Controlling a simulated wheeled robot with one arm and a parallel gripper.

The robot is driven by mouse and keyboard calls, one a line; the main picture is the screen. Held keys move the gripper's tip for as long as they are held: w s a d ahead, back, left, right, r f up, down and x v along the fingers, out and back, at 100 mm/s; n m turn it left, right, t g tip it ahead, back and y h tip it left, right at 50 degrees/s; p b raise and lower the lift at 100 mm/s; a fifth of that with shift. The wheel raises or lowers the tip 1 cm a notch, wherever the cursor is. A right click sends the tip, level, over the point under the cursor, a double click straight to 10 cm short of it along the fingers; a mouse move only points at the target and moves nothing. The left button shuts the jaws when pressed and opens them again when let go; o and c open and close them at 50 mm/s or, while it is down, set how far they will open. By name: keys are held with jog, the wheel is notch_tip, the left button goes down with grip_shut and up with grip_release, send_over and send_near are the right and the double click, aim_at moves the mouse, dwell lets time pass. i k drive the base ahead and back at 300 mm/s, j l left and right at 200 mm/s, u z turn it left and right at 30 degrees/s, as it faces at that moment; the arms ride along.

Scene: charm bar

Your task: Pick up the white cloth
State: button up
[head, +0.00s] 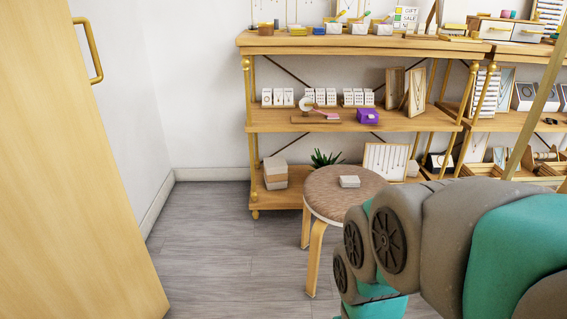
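A small whitish, flat, block-like item (349,181) lies on top of the round wooden stool (322,187). It may be the folded white cloth, but it is too small to tell cloth from box. No other clear white cloth shows. My grey and teal arm fills the lower right and hides part of the stool's right side and legs. My gripper is not in view.
A wooden shelf unit (355,120) with jewellery displays stands behind the stool. A purple box (367,116) sits on its middle shelf. A wooden door (70,180) stands at the left. Grey floor (215,240) is clear between door and stool.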

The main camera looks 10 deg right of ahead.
aim_at(346, 182)
jog(key=z, duration=0.5)
jog(key=u, duration=2.65)
jog(key=z, duration=2.7)
jog(key=i+j+z, duration=0.3)
jog(key=i+j, duration=0.4)
jog(key=i, duration=0.1)
